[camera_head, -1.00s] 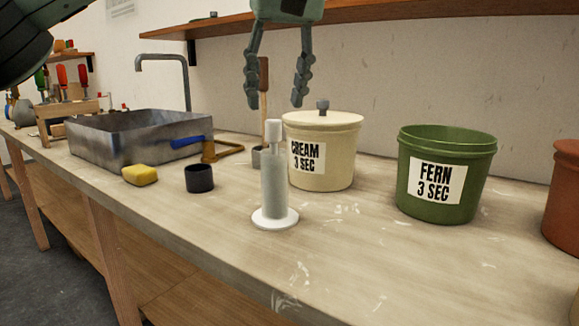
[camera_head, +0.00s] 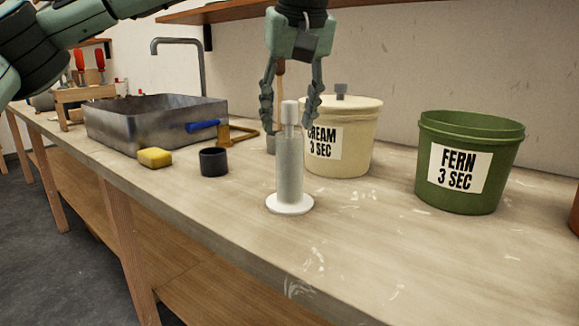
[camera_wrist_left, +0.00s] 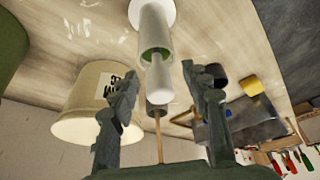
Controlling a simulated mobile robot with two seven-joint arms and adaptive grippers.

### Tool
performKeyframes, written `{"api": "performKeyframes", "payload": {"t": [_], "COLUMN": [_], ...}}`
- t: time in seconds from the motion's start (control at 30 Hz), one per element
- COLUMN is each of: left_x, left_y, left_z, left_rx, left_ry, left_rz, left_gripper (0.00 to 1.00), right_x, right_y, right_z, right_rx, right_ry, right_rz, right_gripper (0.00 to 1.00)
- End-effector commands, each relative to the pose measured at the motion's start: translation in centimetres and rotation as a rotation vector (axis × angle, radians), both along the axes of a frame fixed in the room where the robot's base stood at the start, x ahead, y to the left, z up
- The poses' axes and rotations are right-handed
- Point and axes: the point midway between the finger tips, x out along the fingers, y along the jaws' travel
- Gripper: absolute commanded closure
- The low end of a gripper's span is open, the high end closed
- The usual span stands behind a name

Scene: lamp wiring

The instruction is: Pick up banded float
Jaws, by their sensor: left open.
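A pale cylinder (camera_head: 290,170) stands upright on a round white base on the bench. A narrower white piece (camera_head: 290,112) sticks up out of its top. In the left wrist view this white piece (camera_wrist_left: 159,88) rises from a green-rimmed opening in the cylinder (camera_wrist_left: 152,28). I see no clear bands, so I cannot tell which part is the banded float. My left gripper (camera_head: 289,118) points down, open, with its fingers on either side of the white piece in the picture. No contact shows. My right gripper is not in view.
The cream lidded bucket (camera_head: 350,150) stands close behind, to the right. The green FERN bucket (camera_head: 465,120) is farther right. A dark cup (camera_head: 214,162), yellow sponge (camera_head: 155,157) and metal basin (camera_head: 150,125) lie to the left. The bench front is clear.

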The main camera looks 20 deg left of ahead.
Motion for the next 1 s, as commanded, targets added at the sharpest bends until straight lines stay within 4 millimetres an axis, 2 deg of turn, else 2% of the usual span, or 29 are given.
{"api": "performKeyframes", "payload": {"t": [0.03, 0.4, 0.83, 1.0], "left_x": [0.0, 0.0, 0.0, 0.0], "left_y": [0.0, 0.0, 0.0, -0.1], "left_z": [0.0, 0.1, 0.2, 1.3], "left_rx": [0.0, 0.0, -0.001, -0.001], "left_ry": [0.0, 0.0, -0.001, -0.002], "left_rz": [0.0, -0.001, 0.0, -0.001], "left_gripper": [0.57, 1.0, 1.0, 1.0], "right_x": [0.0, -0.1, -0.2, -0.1], "right_y": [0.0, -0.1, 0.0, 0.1], "right_z": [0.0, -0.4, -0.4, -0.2], "right_rx": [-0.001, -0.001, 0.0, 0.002], "right_ry": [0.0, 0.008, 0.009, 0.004], "right_rz": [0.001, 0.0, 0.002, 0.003], "right_gripper": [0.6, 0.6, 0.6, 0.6]}}
